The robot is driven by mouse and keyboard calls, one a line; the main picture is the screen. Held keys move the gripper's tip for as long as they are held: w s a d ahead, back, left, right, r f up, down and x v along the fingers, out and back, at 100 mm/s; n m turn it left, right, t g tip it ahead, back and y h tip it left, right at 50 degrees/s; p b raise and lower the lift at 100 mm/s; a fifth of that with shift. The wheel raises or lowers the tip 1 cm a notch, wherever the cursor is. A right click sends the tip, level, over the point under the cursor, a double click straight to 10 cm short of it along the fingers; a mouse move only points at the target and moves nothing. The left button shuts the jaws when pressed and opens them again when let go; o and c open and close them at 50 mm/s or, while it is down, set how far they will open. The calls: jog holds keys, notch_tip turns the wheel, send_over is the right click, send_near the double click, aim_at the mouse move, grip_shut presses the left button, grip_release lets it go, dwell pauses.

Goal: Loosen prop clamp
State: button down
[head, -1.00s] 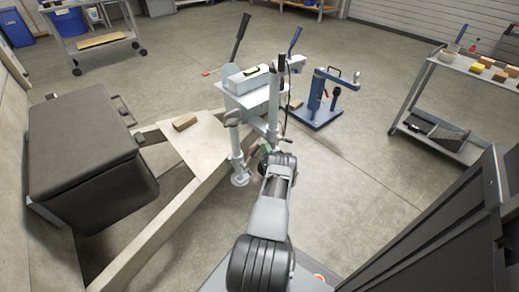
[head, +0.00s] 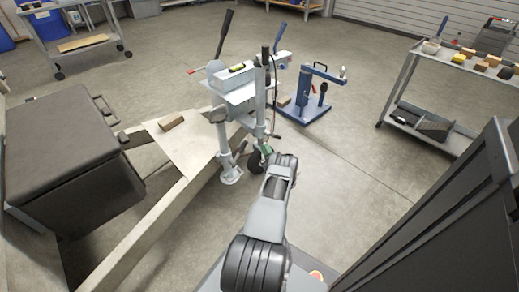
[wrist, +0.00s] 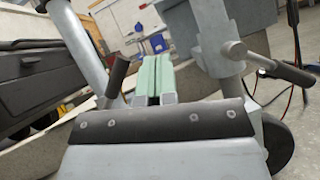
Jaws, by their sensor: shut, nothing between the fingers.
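My gripper (wrist: 152,78) has pale green fingers, shut with nothing between them, pointing forward in the wrist view. In the head view its tip (head: 266,150) is low beside the trailer's front posts. A grey prop post (head: 224,150) with a round foot stands on the floor there; it leans at left in the wrist view (wrist: 82,42). A dark-gripped lever (wrist: 118,75) stands close left of the fingers, apart from them. A grey post (wrist: 216,35) with a side handle (wrist: 287,71) is at right. I cannot tell for certain which lever belongs to the prop clamp.
A dark wheel (head: 256,162) stands beside the prop. The pale trailer frame (head: 165,220) and a black box (head: 62,145) are at left. A blue stand (head: 303,110) is behind at right. A grey cart (head: 400,95) stands far right. Floor between is clear.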

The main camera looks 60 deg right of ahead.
jog(key=s, duration=0.1)
jog(key=s+f, duration=0.1)
jog(key=s+d+b, duration=0.1)
jog(key=shift+s+f, duration=0.15)
jog(key=shift+s, duration=0.05)
